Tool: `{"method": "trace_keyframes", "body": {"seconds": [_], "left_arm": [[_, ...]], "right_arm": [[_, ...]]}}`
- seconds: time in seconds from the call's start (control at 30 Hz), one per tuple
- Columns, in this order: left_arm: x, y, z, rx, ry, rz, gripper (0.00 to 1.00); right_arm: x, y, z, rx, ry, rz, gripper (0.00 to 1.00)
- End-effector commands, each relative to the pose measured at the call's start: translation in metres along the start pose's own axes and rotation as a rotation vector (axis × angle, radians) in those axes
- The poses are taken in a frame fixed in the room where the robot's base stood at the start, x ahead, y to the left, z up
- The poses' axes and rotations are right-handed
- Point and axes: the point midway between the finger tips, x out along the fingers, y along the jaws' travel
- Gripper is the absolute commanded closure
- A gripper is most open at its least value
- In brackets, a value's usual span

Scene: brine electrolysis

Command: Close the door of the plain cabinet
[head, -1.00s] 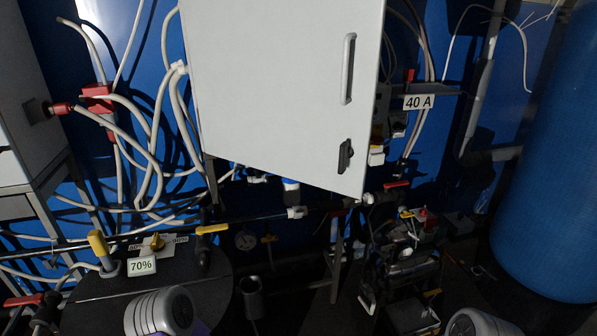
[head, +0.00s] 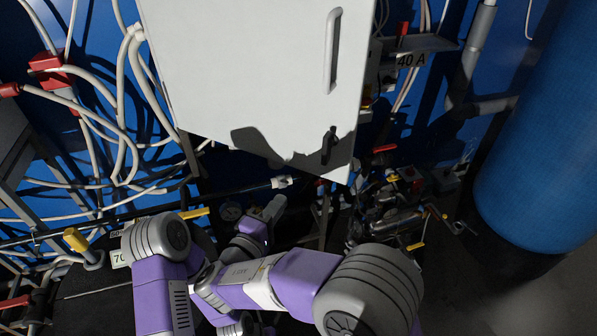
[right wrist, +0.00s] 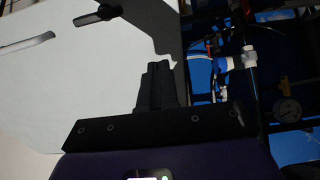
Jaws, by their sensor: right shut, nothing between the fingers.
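The plain cabinet's white door (head: 250,70) fills the upper middle of the head view. It has a long pale handle (head: 333,50) and a dark latch (head: 328,145) near its right edge. Its lower edge slants down to the right; how far it stands open cannot be told. My right gripper (head: 272,207) is below the door's lower edge in the head view, casting a shadow on the door. In the right wrist view its dark fingers (right wrist: 157,85) are together and empty, in front of the white door (right wrist: 75,90). My left gripper is not in view.
A blue tank (head: 540,140) stands at the right. White cables and a red fitting (head: 48,68) hang at the left. Pipes, valves and a gauge (head: 231,212) lie below the door.

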Motion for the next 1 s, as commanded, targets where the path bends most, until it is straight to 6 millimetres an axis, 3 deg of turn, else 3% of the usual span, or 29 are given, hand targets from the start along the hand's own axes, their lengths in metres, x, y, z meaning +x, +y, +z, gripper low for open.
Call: {"method": "trace_keyframes", "body": {"seconds": [0.17,0.6,0.8,1.0], "left_arm": [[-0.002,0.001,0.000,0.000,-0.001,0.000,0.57],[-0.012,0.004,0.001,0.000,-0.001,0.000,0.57],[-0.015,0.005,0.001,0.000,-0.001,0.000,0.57],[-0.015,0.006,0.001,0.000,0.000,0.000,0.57]], "right_arm": [[0.022,0.002,0.001,0.003,-0.003,0.008,1.00],[0.112,0.003,0.001,0.001,-0.004,0.005,1.00],[0.133,0.002,0.000,-0.001,0.000,0.005,1.00],[0.138,0.002,0.000,0.000,0.000,0.005,1.00]]}}
